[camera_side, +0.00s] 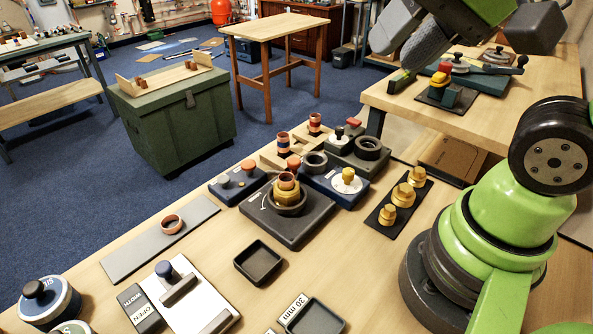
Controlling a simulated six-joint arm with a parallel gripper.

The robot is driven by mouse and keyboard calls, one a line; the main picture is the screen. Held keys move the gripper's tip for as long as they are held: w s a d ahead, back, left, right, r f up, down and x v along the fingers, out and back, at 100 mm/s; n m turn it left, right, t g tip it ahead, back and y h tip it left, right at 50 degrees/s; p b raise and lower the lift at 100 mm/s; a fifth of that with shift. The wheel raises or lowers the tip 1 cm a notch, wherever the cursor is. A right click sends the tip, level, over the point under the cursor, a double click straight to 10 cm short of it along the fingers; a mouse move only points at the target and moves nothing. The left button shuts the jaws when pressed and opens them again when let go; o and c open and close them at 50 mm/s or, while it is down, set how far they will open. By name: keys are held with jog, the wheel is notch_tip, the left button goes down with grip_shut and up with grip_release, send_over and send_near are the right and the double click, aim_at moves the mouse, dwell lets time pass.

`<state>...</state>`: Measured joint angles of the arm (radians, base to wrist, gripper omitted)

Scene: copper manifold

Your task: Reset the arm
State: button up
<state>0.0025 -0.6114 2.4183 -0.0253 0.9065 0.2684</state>
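My green arm stands at the right of the side view, with its dark round joint in front. My gripper (405,62) is at the upper right, raised above the benches and partly cut off by the top edge. Its grey blocks and one slim finger show, pointing down and left. The gap between the fingers is not clear, and I see nothing held there. A copper fitting (287,182) stands upright in a brass nut on a dark square base (285,222). A copper ring (172,223) lies on a grey strip (125,258).
Several brass fittings (403,195) stand on a black strip beside my arm. Blue and dark fixtures fill the bench middle. An empty black tray (258,263) and a "30 mm" tray (315,320) lie in front. A side bench (550,80) with a fixture is under my gripper.

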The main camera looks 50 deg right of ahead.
jog(key=s+n, duration=0.2)
jog(key=n, duration=0.1)
jog(key=shift+a+f+t, duration=0.1)
jog(key=shift+a+t, duration=0.05)
jog(key=shift+t, duration=0.15)
dwell(1.2)
